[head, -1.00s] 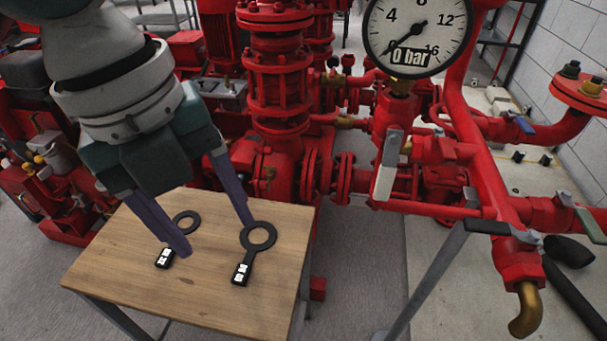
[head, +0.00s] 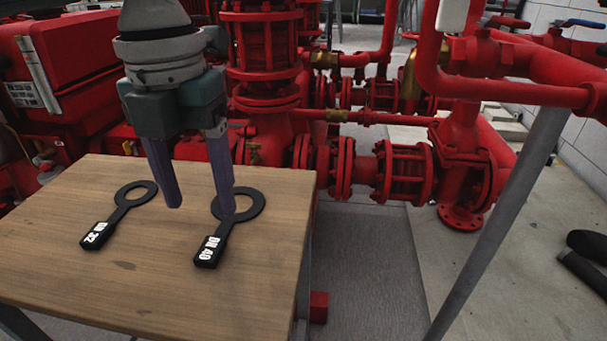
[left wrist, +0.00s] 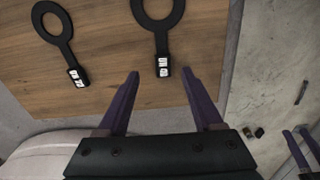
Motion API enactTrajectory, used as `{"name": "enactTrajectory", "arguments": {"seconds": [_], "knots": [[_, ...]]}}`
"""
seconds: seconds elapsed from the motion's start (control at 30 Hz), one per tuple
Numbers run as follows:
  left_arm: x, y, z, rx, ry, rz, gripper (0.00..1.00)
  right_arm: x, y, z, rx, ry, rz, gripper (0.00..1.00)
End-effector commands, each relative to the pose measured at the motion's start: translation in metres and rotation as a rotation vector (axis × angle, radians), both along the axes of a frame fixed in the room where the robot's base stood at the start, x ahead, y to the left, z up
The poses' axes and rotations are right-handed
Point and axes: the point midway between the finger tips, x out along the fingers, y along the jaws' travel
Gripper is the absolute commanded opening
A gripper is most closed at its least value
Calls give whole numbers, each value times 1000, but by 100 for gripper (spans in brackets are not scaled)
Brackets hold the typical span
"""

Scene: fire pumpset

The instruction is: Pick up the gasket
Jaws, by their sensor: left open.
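Two black ring gaskets with labelled handles lie flat on a wooden table (head: 150,270). The gasket on the right, marked DN 40 (head: 210,249), also shows in the left wrist view (left wrist: 162,68), its ring partly cut off at the top. The gasket on the left, marked 32 (head: 100,232), also shows in the left wrist view (left wrist: 75,72). My left gripper (head: 200,210) is open and empty, pointing down over the table. In the head view its right finger overlaps the DN 40 ring; contact cannot be told. In the left wrist view the DN 40 handle lies ahead, between the fingertips.
Red pumps and pipes stand close behind the table, with a red flanged pipe (head: 400,172) to its right. A grey slanted post (head: 490,235) rises further right. The front of the tabletop is clear.

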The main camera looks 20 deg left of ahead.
Motion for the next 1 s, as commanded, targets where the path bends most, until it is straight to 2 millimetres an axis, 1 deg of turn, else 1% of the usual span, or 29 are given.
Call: {"name": "enactTrajectory", "arguments": {"seconds": [0.03, 0.17, 0.3, 0.4, 0.5, 0.67, 1.0], "knots": [[0, 0, -9, 1, 0, 0, 68, 0, 0, -6, 0, 0, 0, 54], [-2, -2, -19, 1, 0, 0, 68, 0, 0, -13, -1, 0, 1, 54], [-6, -6, -43, 0, 0, -1, 68, 0, -1, -30, -3, 1, 1, 54], [-6, -6, -57, 1, 0, 1, 68, 0, -1, -37, -4, 0, 2, 54], [-6, -6, -61, 1, -2, 1, 68, 0, -1, -38, -4, 0, 3, 54], [-6, -6, -59, 1, -2, 1, 68, 0, -1, -37, -4, 1, 3, 54], [-6, -6, -58, 1, -2, 1, 30, -1, -1, -37, -4, 1, 3, 54]]}}
